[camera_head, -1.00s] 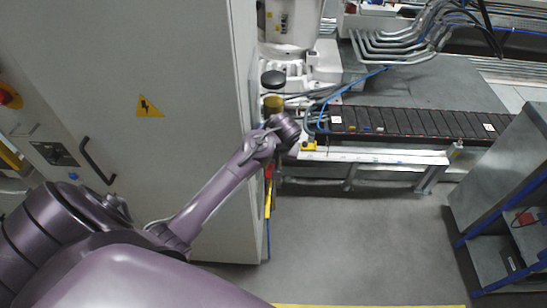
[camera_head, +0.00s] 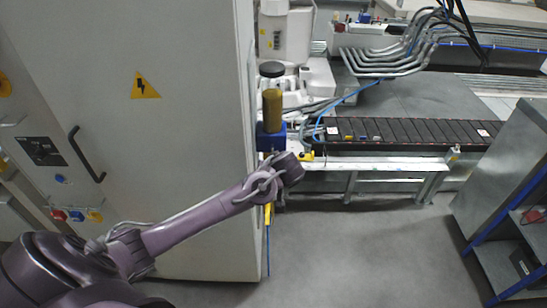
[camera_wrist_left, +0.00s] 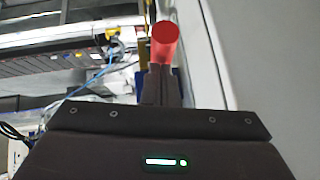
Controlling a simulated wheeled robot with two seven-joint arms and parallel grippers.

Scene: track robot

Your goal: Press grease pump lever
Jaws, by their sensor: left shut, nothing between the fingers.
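The grease pump, an amber cylinder (camera_head: 272,108) on a blue body (camera_head: 270,138), stands upright at the right edge of the grey cabinet in the head view. A red round-ended lever handle (camera_wrist_left: 167,42) shows in the left wrist view, straight ahead of my left gripper (camera_wrist_left: 158,78). The gripper's dark fingers are shut with nothing between them. They overlap the lower part of the handle in the picture; I cannot tell whether they touch it. In the head view my left wrist hides the fingers and the lever. My right gripper is not in view.
The tall grey cabinet (camera_head: 150,60) stands close on the left, with a black handle (camera_head: 86,155). A dark track (camera_head: 410,132) on a metal frame runs right behind my wrist. A shelf unit (camera_head: 505,190) stands at right. The grey floor (camera_head: 360,250) between is clear.

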